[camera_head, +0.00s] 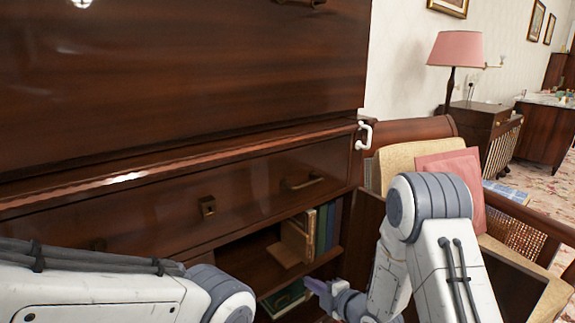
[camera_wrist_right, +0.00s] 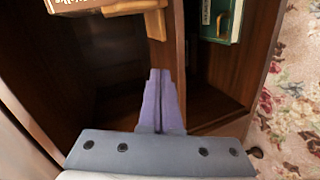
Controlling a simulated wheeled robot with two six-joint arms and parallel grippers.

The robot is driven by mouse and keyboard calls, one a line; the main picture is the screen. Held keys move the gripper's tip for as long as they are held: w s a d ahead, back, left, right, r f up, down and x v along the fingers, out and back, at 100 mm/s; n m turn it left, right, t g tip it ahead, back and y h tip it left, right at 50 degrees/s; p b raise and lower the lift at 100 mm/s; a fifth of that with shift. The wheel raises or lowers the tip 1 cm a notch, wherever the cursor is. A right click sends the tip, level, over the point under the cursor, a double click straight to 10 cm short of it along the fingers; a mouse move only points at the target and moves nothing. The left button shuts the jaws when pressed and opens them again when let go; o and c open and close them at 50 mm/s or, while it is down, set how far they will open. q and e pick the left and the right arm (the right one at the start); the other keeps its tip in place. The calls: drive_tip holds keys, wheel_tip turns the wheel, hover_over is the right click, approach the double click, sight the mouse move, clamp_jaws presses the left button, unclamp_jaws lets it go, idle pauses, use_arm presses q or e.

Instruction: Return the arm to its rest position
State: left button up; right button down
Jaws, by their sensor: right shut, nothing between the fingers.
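My right arm (camera_head: 430,230) reaches down in front of the open lower part of a dark wooden cabinet (camera_head: 190,170). Its gripper (camera_head: 318,287) is at the lower shelf opening. In the right wrist view the same gripper (camera_wrist_right: 159,76) has its two purple-grey fingers together, with nothing between them. Part of my left arm (camera_head: 120,290) crosses the lower left of the head view; its gripper is out of the picture.
Books (camera_head: 315,230) stand on the cabinet's upper shelf; a green book (camera_head: 285,298) lies below. An open cabinet door (camera_head: 365,235) stands beside my right arm. A cushioned armchair (camera_head: 410,158) is at right, with a pink lamp (camera_head: 455,50) behind. Flowered carpet (camera_wrist_right: 295,90) lies at right.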

drive_tip(key=s+a+r+m+g+h, duration=0.15)
drive_tip(key=s+r+m+g, duration=0.3)
drive_tip(key=s, duration=0.65)
drive_tip(key=s+r+m+g+h, duration=0.3)
drive_tip(key=s+m, duration=0.3)
drive_tip(key=s, duration=0.6)
drive_tip(key=s+a+r+m+g+h, duration=0.15)
drive_tip(key=s+r+m+g, duration=0.3)
drive_tip(key=s, duration=0.65)
wheel_tip(320, 180, up, 31)
drive_tip(key=p, duration=3.1)
drive_tip(key=shift+s+d+t+h+p, duration=0.15)
drive_tip(key=shift+d+t+h+p, duration=0.15)
drive_tip(key=shift+h+p, duration=0.1)
drive_tip(key=shift+s+d, duration=0.1)
